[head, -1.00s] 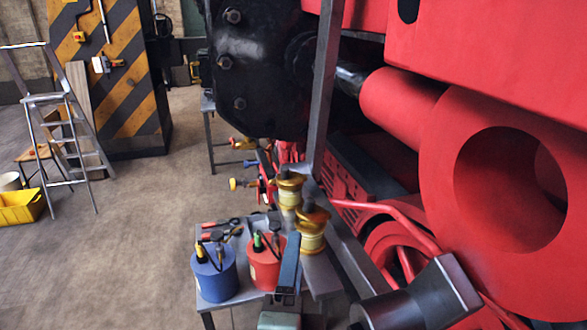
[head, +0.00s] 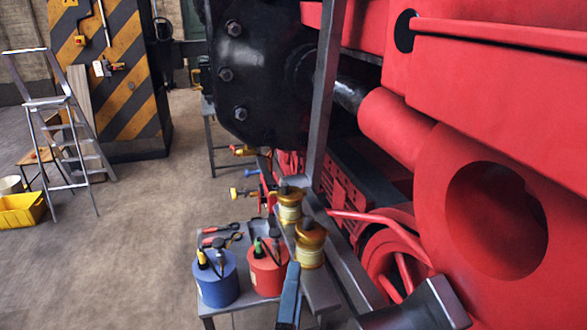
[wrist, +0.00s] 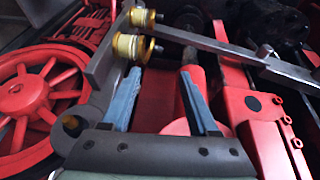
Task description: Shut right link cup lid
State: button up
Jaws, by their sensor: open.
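Two yellow-and-brass cups stand on a grey bar beside the red engine. In the head view the farther cup (head: 289,208) is at left and the nearer cup (head: 310,247) is right of it and lower. Both also show at the top of the wrist view, one higher (wrist: 143,17) and one lower (wrist: 130,45). Brass caps with dark knobs show on them; I cannot tell how far each lid is open. My gripper (wrist: 160,76) is open and empty, its blue fingers apart. Its left fingertip appears just below the lower cup; contact is unclear. One blue finger shows low in the head view.
A small table (head: 240,303) holds a blue can (head: 216,282), a red can (head: 267,272) and pliers (head: 222,242). A grey upright post (head: 325,100) rises behind the cups. Red engine parts crowd the right. The floor at left is open, with a stepladder (head: 62,130).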

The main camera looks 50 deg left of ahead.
jog(key=shift+s+d, duration=0.1)
jog(key=p+v, duration=0.7)
jog(key=v, duration=0.5)
jog(key=shift+s+d, duration=0.25)
jog(key=shift+s, duration=0.05)
jog(key=shift+r, duration=0.1)
